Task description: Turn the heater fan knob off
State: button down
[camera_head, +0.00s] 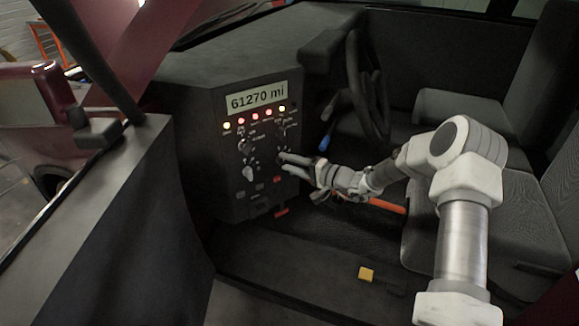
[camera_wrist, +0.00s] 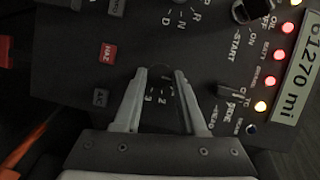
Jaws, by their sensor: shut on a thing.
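The dark fan knob (camera_wrist: 161,74) is on the dashboard's black control panel (camera_head: 225,150), with the small numbers 1, 2 and 3 printed beside it. My gripper (camera_wrist: 162,76) has its two pale fingers on either side of the knob, shut on it. The knob is dark, so its exact pointing direction cannot be told. In the head view my gripper (camera_head: 281,157) reaches in from the right to the panel's lower right part, and its fingers hide most of the knob.
A light control (camera_wrist: 238,91), an ignition knob (camera_wrist: 250,11) and a red hazard button (camera_wrist: 108,52) are nearby. The mileage display (camera_head: 257,98) is above lit lamps. A steering wheel (camera_head: 368,90) and blue-tipped stalk (camera_head: 324,142) are to the right. A yellow block (camera_head: 366,274) lies low.

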jog(key=shift+n+h, duration=0.3)
dwell(0.4)
jog(key=shift+c, duration=2.3)
grip_release()
jog(key=shift+d, duration=0.1)
jog(key=p+v, duration=0.2)
jog(key=v, duration=1.5)
jog(key=shift+d, duration=0.2)
jog(key=shift+s+a, duration=0.1)
